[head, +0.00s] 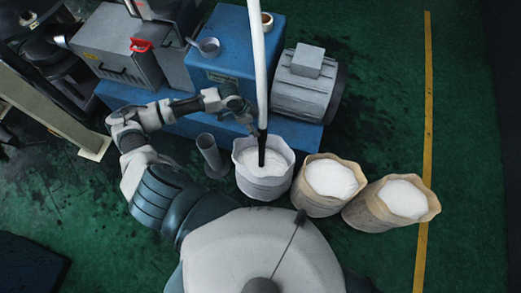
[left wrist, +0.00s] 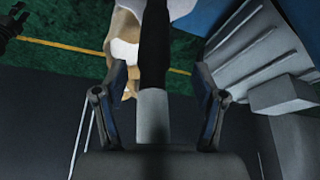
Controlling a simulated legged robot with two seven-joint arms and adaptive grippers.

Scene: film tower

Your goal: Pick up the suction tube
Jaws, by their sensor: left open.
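The suction tube (head: 258,60) is a long white pipe with a black lower end. It stands nearly upright, with its tip in the white powder of the nearest white sack (head: 264,185). My left gripper (head: 249,118) is beside the tube, above the sack. In the left wrist view, the tube (left wrist: 154,45) runs between the two spread fingers of the left gripper (left wrist: 160,74), black above and pale below. Gaps show on both sides, so the gripper is open and not closed on it.
Two tan sacks of white powder (head: 316,200) (head: 381,215) stand to the right. Behind are a blue box (head: 228,72), a grey motor (head: 303,88) and a blue base (head: 305,133). A grey cylinder (head: 208,150) stands left of the white sack. Green floor is free at right.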

